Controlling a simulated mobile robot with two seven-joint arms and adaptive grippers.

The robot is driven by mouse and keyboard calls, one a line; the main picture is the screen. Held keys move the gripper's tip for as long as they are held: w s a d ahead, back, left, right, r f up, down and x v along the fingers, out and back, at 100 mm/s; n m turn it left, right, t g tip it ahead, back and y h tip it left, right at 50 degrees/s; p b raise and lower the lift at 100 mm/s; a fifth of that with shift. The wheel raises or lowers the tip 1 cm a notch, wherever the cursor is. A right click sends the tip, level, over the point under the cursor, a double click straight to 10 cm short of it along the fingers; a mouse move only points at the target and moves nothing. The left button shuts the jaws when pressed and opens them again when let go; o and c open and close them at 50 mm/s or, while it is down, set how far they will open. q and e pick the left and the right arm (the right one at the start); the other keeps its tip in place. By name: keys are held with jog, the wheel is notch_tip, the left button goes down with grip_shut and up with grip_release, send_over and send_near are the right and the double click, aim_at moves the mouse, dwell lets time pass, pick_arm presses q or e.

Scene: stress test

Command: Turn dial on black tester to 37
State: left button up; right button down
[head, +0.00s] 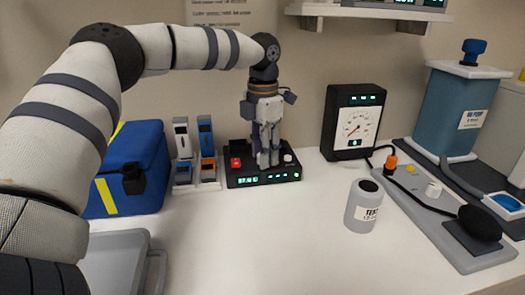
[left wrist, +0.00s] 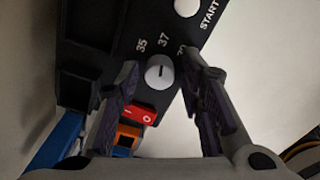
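The black tester (head: 235,181) stands on the white table against the wall, with a lit green display on its front; the reading is too small to be sure of. Its pale round dial (left wrist: 159,74) shows in the left wrist view, with a short dark mark pointing roughly towards the 37 label (left wrist: 165,41). The 35 label is to the left, and the label on the right is partly hidden by a finger. My left gripper (head: 269,164) points down over the tester. In the left wrist view its fingers (left wrist: 160,66) are apart, one on each side of the dial; contact cannot be told.
A red switch (left wrist: 139,111) and a white start button (left wrist: 187,6) are on the tester. A blue case (head: 140,160) and slotted rack (head: 196,186) stand left. A gauge box (head: 353,122), grey bottle (head: 363,206) and pump unit (head: 455,110) stand right. The front middle table is clear.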

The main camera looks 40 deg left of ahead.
pick_arm(q)
notch_tip(320, 180, up, 12)
dwell(0.6)
jog(key=shift+f, duration=0.1)
